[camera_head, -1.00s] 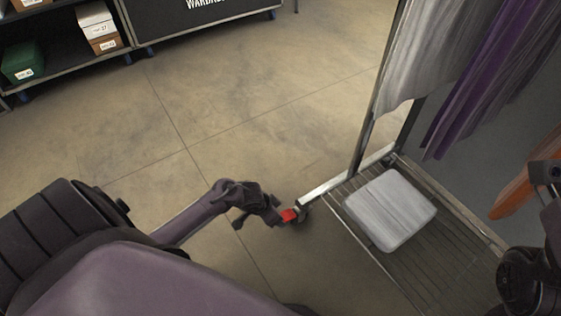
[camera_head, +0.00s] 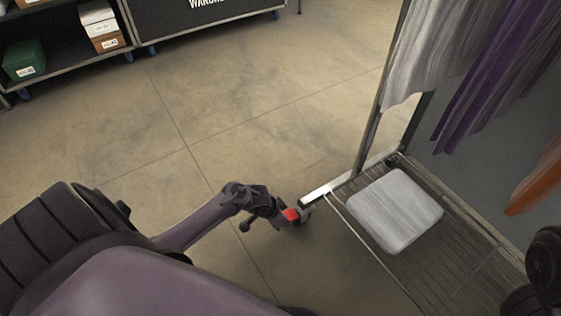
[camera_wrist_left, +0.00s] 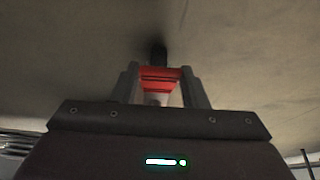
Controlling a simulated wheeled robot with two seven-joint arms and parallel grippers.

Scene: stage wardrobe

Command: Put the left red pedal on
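The left red pedal (camera_head: 291,214) sits on the castor at the near left corner of the wheeled rack. It also shows in the left wrist view (camera_wrist_left: 159,75), filling the gap between two grey fingers. My left gripper (camera_head: 281,216) reaches low over the floor from the left and meets the pedal. Its fingers (camera_wrist_left: 160,88) lie against both sides of the pedal, as far as I can see. The pedal's underside and the castor are partly hidden. My right arm shows only as dark parts at the right edge; its gripper is not visible.
The rack's wire base (camera_head: 440,262) carries a folded pale cloth block (camera_head: 395,210). A grey garment (camera_head: 425,55) and a purple garment (camera_head: 490,80) hang above it. Shelving with boxes (camera_head: 98,22) stands at the back left. The floor between is clear.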

